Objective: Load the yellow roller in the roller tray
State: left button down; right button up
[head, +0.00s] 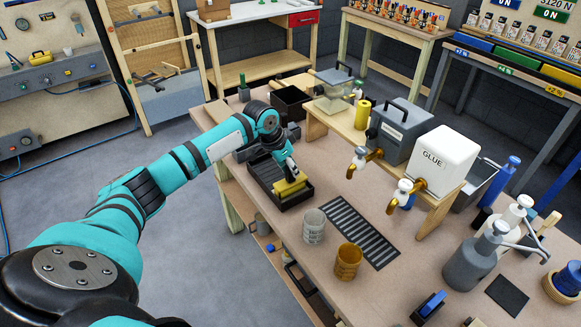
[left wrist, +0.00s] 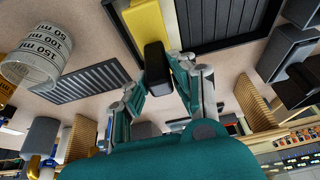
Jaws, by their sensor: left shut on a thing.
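The yellow roller (head: 291,187) is over the near end of the black roller tray (head: 297,203) in the head view. My left gripper (head: 289,168) is above it, shut on the roller's black handle. In the left wrist view the fingers (left wrist: 160,92) close on the dark handle (left wrist: 157,62), with the yellow roller (left wrist: 183,48) beyond it. The tray (left wrist: 233,46), with its ribbed floor, shows behind and to the right. I cannot tell whether the roller touches the tray floor. My right gripper is not in view.
A grey measuring cup (head: 314,228) and an amber cup (head: 348,262) stand near the tray, beside a slotted dark grate (head: 352,232). A white glue dispenser (head: 446,160) with a tap stands on a raised wooden shelf. A dark bin (head: 290,103) is behind the tray.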

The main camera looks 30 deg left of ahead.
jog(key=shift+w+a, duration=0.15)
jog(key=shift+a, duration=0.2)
pick_arm(q)
jog(key=shift+f, duration=0.25)
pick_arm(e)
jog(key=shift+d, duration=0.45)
pick_arm(q)
jog(key=shift+f, duration=0.25)
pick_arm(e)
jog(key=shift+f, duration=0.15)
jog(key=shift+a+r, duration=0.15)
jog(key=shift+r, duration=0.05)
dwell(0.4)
pick_arm(q)
jog(key=shift+f+p, duration=0.1)
jog(key=shift+p, duration=0.2)
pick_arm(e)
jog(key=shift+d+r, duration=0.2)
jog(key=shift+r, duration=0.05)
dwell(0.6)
pick_arm(q)
jog(key=shift+s+f+p, duration=0.15)
jog(key=shift+f+p, duration=0.05)
jog(key=shift+p, duration=0.15)
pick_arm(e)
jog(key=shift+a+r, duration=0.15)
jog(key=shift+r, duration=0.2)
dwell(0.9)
